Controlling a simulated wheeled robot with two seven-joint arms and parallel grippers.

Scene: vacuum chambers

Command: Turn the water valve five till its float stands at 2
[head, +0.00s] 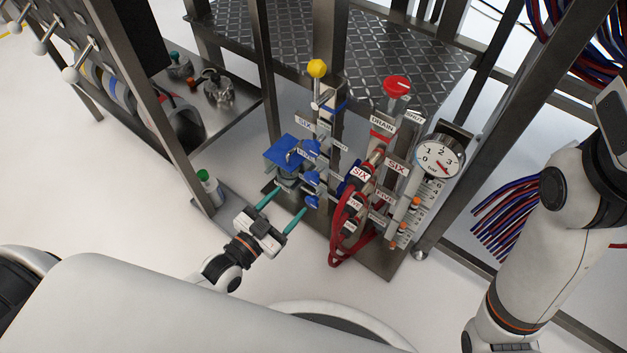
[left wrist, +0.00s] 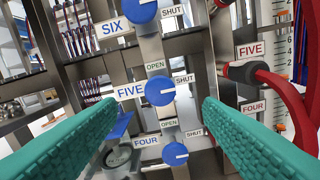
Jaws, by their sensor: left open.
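Water valve five is a round blue knob (left wrist: 160,91) beside a blue-lettered FIVE label (left wrist: 130,91), near the middle of the left wrist view. Its white mark points right, towards the SHUT label. My left gripper (head: 281,208) is open, its two teal fingers (left wrist: 160,108) reaching towards the valve column from either side of the knob's line of sight, with nothing between them. In the head view the flow tubes with orange floats (head: 415,203) stand at the right of the panel. I cannot tell which float belongs to valve five, nor read its level. My right gripper is out of view.
Similar blue knobs sit above, at SIX (left wrist: 143,10), and below, at FOUR (left wrist: 175,154). Red hoses (head: 336,225) hang right of the valves. A red-handled DRAIN valve (head: 397,86) and a round pressure gauge (head: 440,157) stand farther right. Metal posts flank the panel.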

